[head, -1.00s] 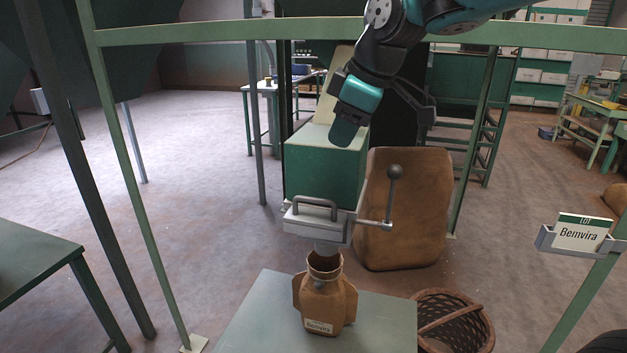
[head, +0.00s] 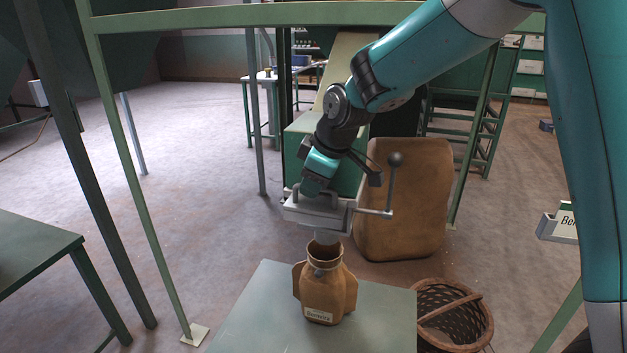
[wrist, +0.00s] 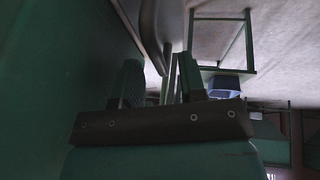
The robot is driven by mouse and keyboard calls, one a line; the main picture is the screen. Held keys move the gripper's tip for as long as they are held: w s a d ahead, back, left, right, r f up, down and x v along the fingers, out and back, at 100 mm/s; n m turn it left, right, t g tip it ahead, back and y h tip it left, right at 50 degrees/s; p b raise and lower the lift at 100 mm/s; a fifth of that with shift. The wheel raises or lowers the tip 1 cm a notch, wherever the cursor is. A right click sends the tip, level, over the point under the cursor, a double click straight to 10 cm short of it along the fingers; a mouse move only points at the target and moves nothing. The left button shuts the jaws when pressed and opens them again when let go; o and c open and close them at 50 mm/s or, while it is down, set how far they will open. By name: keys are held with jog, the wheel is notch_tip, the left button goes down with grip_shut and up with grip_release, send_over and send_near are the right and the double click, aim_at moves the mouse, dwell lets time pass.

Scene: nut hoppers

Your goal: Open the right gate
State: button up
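The gate (head: 310,215) is a grey metal slide under the green hopper outlet (head: 349,180). A U-shaped handle stands on it, partly covered by my gripper. A lever (head: 391,185) with a dark ball knob rises at its right side. My gripper (head: 309,191) points down at the handle's left part. In the wrist view the two fingers (wrist: 160,82) stand apart, with a grey bar (wrist: 166,85) between them. A clear squeeze on the bar does not show.
A brown sack (head: 325,287) labelled Bemvira stands open below the outlet on a green table (head: 255,325). A wicker basket (head: 452,315) and a large full sack (head: 408,215) are to the right. A green frame beam (head: 250,17) crosses above.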

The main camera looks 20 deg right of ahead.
grip_shut()
jog(key=s+a, duration=0.5)
jog(key=s, duration=0.2)
jog(key=shift+s+a+b, duration=0.35)
jog(key=shift+s+b, duration=0.05)
jog(key=shift+b, duration=0.05)
grip_release()
jog(key=shift+r, duration=0.1)
jog(key=p+v, duration=0.1)
jog(key=v, duration=1.6)
jog(key=shift+s+r, duration=0.1)
